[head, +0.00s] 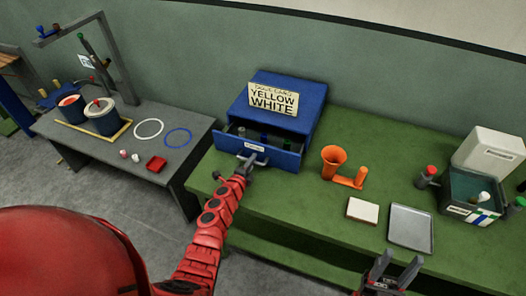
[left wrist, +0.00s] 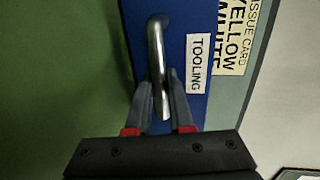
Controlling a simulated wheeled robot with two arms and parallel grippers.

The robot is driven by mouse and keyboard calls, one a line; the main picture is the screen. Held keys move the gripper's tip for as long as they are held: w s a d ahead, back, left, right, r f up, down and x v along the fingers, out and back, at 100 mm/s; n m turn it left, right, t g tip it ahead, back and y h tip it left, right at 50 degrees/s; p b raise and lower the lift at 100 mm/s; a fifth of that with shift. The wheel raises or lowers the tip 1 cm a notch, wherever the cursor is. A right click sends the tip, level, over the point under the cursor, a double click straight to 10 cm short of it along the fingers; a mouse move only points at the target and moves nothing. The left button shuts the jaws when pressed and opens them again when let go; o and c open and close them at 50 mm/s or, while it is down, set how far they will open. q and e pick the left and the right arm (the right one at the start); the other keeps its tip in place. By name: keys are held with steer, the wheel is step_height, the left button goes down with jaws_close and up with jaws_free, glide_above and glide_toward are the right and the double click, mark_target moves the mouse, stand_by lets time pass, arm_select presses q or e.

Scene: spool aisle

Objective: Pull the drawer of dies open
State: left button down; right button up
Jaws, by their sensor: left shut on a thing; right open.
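The blue drawer (head: 287,158) stands partly open, pulled out from the front of the blue cabinet (head: 318,105) on the green bench. Several small dark pieces show inside it. Its front has a white label that reads "TOOLING" in the left wrist view (left wrist: 199,65). My left gripper (head: 250,160) is shut on the drawer's metal bar handle (left wrist: 156,45). In the left wrist view its two fingers (left wrist: 165,108) sit on either side of the bar. My right gripper (head: 395,268) is open and empty near the bench's front edge.
A card reading "YELLOW WHITE" (head: 272,99) stands on the cabinet. A grey table (head: 95,150) with spools stands left.

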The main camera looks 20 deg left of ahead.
arm_select(q)
steer(key=s, duration=0.7)
steer(key=shift+a+f+p, duration=0.1)
steer(key=shift+f+p, duration=0.05)
steer(key=shift+p, duration=0.25)
steer(key=v, duration=0.2)
steer(key=f+b+v, duration=0.1)
steer(key=v, duration=0.5)
steer(key=shift+s+f, duration=0.2)
steer(key=shift+f, duration=0.2)
steer(key=shift+s+r+b, duration=0.15)
steer(key=shift+s+b, duration=0.15)
steer(key=shift+s, duration=0.1)
steer(key=c, duration=0.8)
jaws_free()
